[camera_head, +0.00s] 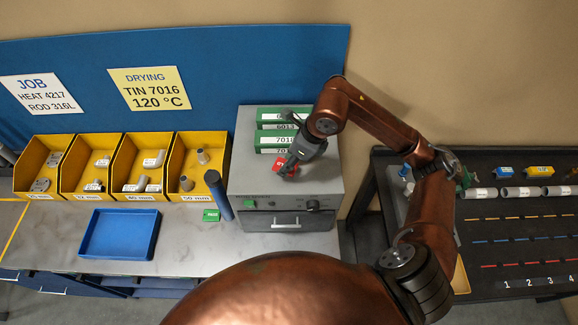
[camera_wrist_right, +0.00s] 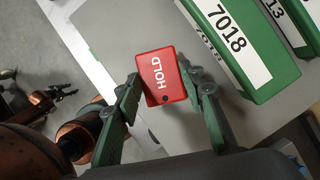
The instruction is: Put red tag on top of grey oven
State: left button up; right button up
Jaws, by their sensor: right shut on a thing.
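The red tag (camera_wrist_right: 161,76) reads HOLD and sits between the fingers of my right gripper (camera_wrist_right: 164,92), which is shut on it. In the head view the red tag (camera_head: 279,164) shows at the fingertips of my right gripper (camera_head: 287,161), over the top of the grey oven (camera_head: 315,182). The oven's top also shows in the right wrist view (camera_wrist_right: 120,35). I cannot tell whether the tag touches the top.
Green boxes labelled 7018 (camera_wrist_right: 240,45) and similar lie on the oven's top beside the tag. Yellow bins (camera_head: 125,190), a blue tray (camera_head: 90,232) and a green tag (camera_head: 211,215) are on the bench to the left.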

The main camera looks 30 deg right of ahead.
notch_tip(320, 180, down, 3)
jog(key=shift+d+r+p, duration=0.1)
jog(key=shift+p, duration=0.7)
jog(key=shift+f, duration=0.35)
pick_arm(q)
jog(key=shift+s+r, duration=0.5)
jog(key=shift+r, duration=0.3)
jog(key=shift+f, duration=0.15)
pick_arm(e)
jog(key=shift+f, duration=0.1)
jog(key=o, duration=1.1)
jog(key=shift+o, duration=0.2)
